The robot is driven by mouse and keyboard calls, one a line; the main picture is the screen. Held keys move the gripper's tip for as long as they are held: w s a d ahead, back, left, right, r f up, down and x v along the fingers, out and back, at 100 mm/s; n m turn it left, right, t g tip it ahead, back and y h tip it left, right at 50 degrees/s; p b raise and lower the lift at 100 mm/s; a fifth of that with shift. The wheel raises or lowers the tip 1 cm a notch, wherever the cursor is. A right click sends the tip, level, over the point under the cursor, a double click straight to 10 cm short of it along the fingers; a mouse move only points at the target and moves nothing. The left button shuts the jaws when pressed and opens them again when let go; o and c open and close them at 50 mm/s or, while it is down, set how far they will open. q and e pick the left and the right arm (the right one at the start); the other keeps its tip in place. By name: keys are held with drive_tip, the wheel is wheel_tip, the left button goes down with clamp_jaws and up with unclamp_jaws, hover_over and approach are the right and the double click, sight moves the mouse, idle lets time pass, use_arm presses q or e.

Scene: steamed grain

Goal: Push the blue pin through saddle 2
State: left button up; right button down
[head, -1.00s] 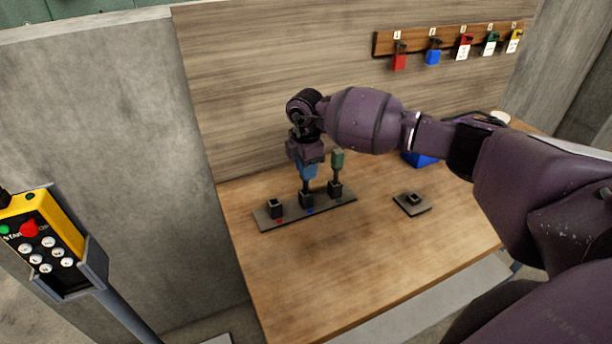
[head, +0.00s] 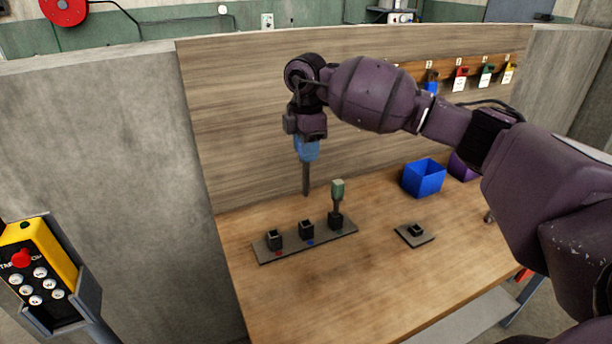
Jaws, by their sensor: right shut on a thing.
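The blue pin (head: 306,150) hangs upright from my right gripper (head: 306,136), which is shut on its blue handle. The pin's dark shaft points down, and its tip appears above saddle 2 and apart from it. Saddle 2 is the middle black block (head: 306,230) on a dark base strip (head: 342,233), with a blue mark in front; its top opening looks empty. My left gripper is not in view.
A green-handled pin (head: 337,190) stands in the right saddle. The left saddle (head: 274,240) with a red mark looks empty. A separate small block on a plate (head: 415,233) and a blue bin (head: 423,178) are to the right. The wooden panel (head: 240,120) stands behind.

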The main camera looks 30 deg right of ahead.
wheel_tip(320, 180, up, 6)
drive_tip(key=shift+f, duration=0.1)
drive_tip(key=shift+r+p, duration=1.3)
drive_tip(key=shift+r, duration=1.05)
drive_tip(key=shift+r+p, duration=0.6)
drive_tip(key=shift+r, duration=0.45)
